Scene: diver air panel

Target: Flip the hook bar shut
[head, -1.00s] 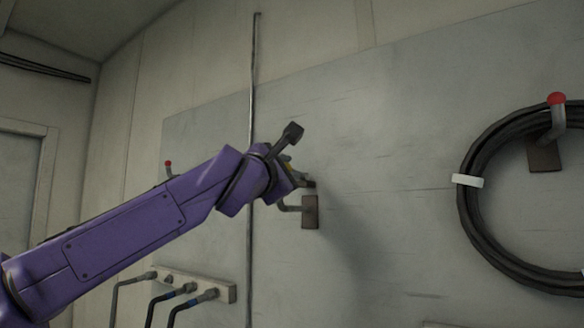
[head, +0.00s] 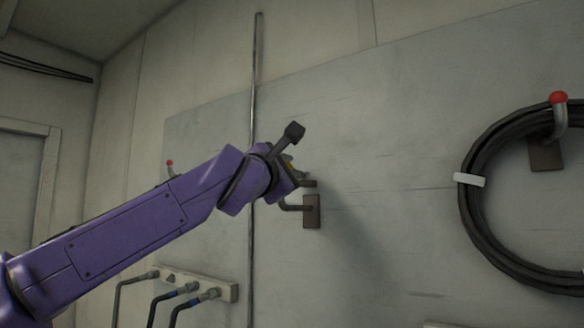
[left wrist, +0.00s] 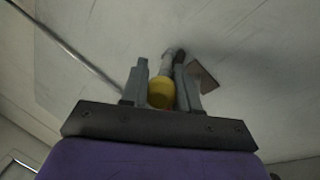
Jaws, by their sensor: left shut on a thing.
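A hook with a brown wall plate (head: 311,212) and a short grey arm is fixed to the wall panel in the middle of the head view. My left gripper (head: 302,178) is just above it, largely hidden by my wrist. In the left wrist view, my left gripper (left wrist: 165,82) is shut on the yellow-ended hook bar (left wrist: 160,94). A grey part runs from the yellow end toward the wall, near the brown plate (left wrist: 203,76). A bit of red shows beside the yellow end. How far the bar has turned is hidden. My right gripper is not in view.
A coiled black hose (head: 480,225) hangs at right on another hook with a red ball tip (head: 558,98). A pale block with hose fittings (head: 225,291) is at lower left. A thin vertical pipe (head: 252,270) runs behind my wrist.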

